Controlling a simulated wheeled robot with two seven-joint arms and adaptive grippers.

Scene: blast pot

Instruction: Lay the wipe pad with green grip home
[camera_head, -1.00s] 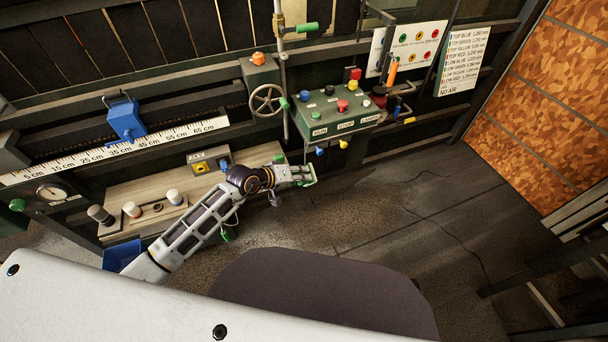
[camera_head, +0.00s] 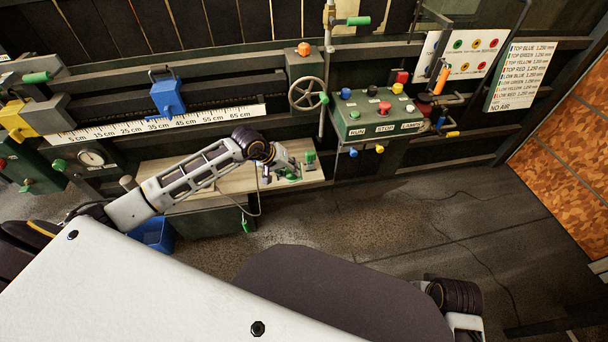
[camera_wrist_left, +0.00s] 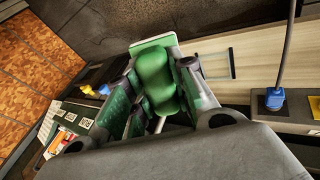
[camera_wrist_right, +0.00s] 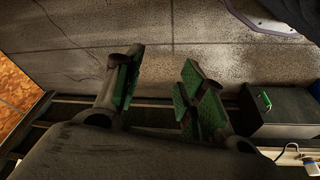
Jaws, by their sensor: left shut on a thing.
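The wipe pad (camera_head: 311,167) with its green grip (camera_head: 310,156) is at the right end of the pale wooden bench. My left gripper (camera_head: 294,170) is on it. In the left wrist view the green grip (camera_wrist_left: 158,80) sits between the two green-padded fingers of my left gripper (camera_wrist_left: 152,95), which is shut on it. Part of the pad's pale plate shows beyond the grip. A dark rectangular outline (camera_wrist_left: 233,64) on the bench shows right beside the pad. I cannot tell if the pad touches the bench. My right gripper (camera_wrist_right: 162,82) is open and empty above the floor.
The bench (camera_head: 235,181) stands below a ruler strip (camera_head: 165,124) and a blue slider (camera_head: 168,98). A green control box (camera_head: 375,115) and a handwheel (camera_head: 306,94) are behind the left gripper. A blue bin (camera_head: 153,234) is below left. Floor to the right is mostly clear.

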